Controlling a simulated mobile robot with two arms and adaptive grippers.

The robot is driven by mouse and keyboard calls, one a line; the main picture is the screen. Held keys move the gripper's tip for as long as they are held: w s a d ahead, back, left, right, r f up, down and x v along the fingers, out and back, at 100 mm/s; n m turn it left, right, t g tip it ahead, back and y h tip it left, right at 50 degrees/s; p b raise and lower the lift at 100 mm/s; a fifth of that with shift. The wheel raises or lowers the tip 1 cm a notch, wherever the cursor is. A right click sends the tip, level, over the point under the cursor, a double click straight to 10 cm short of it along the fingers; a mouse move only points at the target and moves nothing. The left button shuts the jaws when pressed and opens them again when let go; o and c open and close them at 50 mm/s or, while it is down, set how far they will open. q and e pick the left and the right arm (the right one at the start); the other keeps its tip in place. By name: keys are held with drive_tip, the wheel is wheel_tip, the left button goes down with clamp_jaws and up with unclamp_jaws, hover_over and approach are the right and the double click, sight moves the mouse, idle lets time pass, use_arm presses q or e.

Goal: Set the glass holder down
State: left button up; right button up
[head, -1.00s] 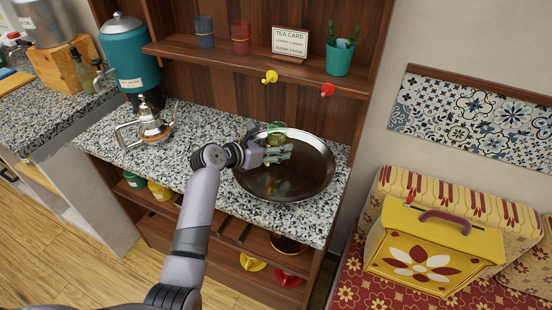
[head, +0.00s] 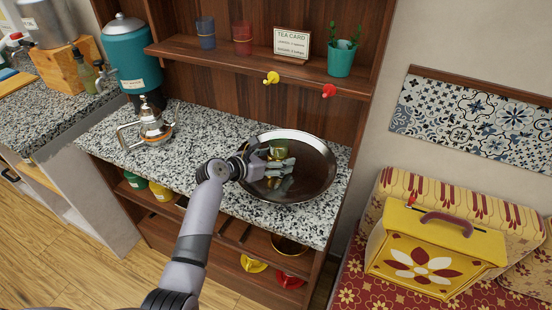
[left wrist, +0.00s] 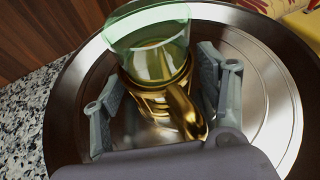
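The gold glass holder (left wrist: 160,103) has a curved handle and carries a clear green glass (left wrist: 150,50). In the left wrist view it stands upright over the round metal tray (left wrist: 262,75) and seems to rest on it. The green glass also shows in the head view (head: 279,146), where my gripper hides most of the holder. My left gripper (head: 279,167) is low over the tray (head: 312,180). In the left wrist view its fingers (left wrist: 163,95) are spread on both sides of the holder, with narrow gaps visible. My right gripper is not in view.
The tray lies on a speckled stone counter (head: 215,130). A metal and glass teapot (head: 151,127) stands at the counter's left. A shelf (head: 240,55) with cups, a card and a green plant pot (head: 341,58) overhangs the back. Bare counter lies between teapot and tray.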

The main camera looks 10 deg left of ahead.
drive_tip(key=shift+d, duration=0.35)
use_arm(q)
drive_tip(key=shift+s+r, duration=0.1)
drive_tip(key=shift+r, duration=0.05)
drive_tip(key=v, duration=1.1)
drive_tip(key=shift+s+a, duration=0.25)
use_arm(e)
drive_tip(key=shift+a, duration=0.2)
